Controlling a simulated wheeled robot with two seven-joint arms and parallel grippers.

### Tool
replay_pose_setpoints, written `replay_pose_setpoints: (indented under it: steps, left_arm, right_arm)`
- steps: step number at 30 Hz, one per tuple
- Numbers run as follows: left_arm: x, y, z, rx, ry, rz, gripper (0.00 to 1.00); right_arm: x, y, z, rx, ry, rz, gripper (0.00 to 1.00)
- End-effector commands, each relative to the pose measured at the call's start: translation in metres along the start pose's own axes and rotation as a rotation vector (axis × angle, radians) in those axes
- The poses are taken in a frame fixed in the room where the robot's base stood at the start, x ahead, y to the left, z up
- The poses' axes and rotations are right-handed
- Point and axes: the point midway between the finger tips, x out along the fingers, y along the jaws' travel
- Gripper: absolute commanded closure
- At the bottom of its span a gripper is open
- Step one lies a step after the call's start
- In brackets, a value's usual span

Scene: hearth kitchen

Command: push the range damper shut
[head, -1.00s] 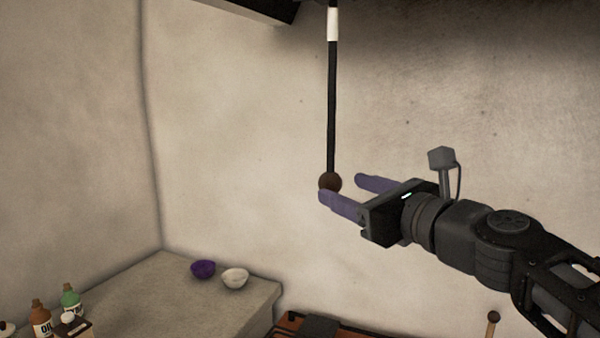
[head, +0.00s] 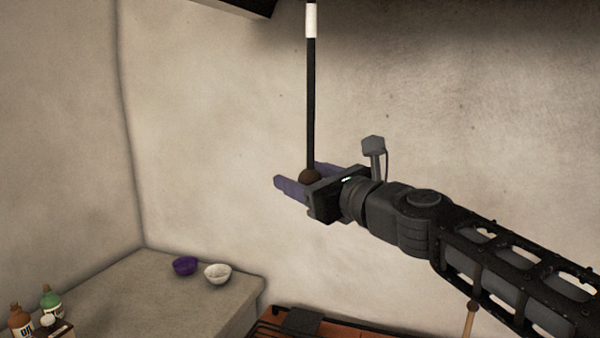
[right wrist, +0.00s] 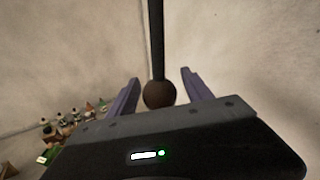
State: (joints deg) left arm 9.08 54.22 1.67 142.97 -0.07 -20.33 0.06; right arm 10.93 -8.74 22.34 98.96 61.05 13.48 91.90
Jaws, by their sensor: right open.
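The range damper shows as a dark hanging rod (head: 310,100) with a white band near its top and a round brown knob (head: 310,177) at its lower end. My right gripper (head: 302,176) is open, with its purple fingers on either side of the knob. In the right wrist view the knob (right wrist: 159,94) sits between the two spread fingers, close to the gripper's body. I cannot tell whether it touches either finger or the palm. The rod's upper end is out of view. My left gripper is not in view.
A stone counter (head: 130,290) at lower left holds a purple bowl (head: 185,266), a white bowl (head: 218,274) and bottles (head: 51,301). An orange-brown surface with dark fittings (head: 300,322) lies below my right arm. A dark hood edge (head: 240,6) is overhead.

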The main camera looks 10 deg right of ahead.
Motion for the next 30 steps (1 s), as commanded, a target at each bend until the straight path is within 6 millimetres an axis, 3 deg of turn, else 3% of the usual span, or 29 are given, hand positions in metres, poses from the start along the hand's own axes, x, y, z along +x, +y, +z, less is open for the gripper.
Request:
replay_pose_setpoints:
  steps: [11, 30]
  left_arm:
    - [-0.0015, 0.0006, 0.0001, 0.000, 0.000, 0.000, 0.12]
    - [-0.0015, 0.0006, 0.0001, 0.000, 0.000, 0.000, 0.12]
  right_arm:
    - [0.0089, 0.0005, 0.0000, -0.001, 0.000, 0.000, 0.41]
    - [0.0086, 0.0004, -0.0001, -0.001, 0.000, 0.000, 0.93]
